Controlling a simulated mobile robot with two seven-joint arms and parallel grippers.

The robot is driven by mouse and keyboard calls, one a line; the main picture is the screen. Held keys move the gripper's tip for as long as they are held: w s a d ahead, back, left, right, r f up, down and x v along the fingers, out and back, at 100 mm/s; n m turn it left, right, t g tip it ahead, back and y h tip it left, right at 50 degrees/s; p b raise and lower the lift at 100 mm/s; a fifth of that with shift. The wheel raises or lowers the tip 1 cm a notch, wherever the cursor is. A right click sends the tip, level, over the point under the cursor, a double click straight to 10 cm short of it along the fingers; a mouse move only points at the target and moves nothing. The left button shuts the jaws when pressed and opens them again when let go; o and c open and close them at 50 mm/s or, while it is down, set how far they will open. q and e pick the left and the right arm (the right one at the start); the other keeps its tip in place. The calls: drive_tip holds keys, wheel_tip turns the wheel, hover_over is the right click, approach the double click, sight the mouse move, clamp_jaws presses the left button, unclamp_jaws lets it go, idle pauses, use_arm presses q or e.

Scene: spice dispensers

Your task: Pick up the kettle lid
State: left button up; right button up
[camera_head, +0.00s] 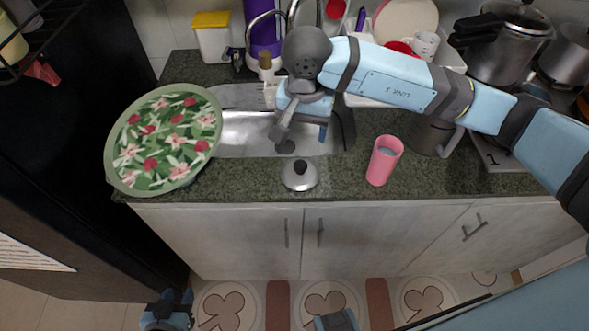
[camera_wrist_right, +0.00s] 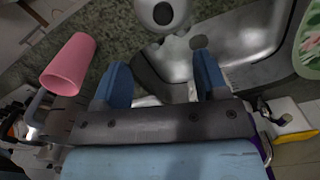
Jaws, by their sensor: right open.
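The kettle lid (camera_head: 299,179), a shiny silver dome with a dark knob, lies on the green counter in front of the sink. The lid (camera_wrist_right: 163,14) also shows at the top edge of the right wrist view, partly cut off. My right gripper (camera_head: 303,128) is above the sink, behind the lid and apart from it. In the wrist view its blue fingers (camera_wrist_right: 160,72) are spread with nothing between them. A grey metal kettle (camera_head: 428,136) with a pale handle stands to the right, partly under my right arm. My left gripper (camera_head: 166,308) shows low at the left; its jaws are unclear.
A pink cup (camera_head: 384,160) stands right of the lid. A large floral plate (camera_head: 166,140) is at the counter's left end. The steel sink (camera_head: 240,133) lies behind the lid. The counter around the lid is clear.

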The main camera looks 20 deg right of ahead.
sight(300, 165)
wheel_tip(300, 165, down, 7)
drive_tip(key=shift+f+p, duration=0.1)
drive_tip(key=shift+p, duration=0.2)
drive_tip(key=f, duration=0.1)
drive_tip(key=f+p, duration=0.1)
drive_tip(key=f, duration=0.3)
drive_tip(key=shift+a+f, duration=0.25)
drive_tip(key=shift+a, duration=0.05)
drive_tip(key=c, duration=1.1)
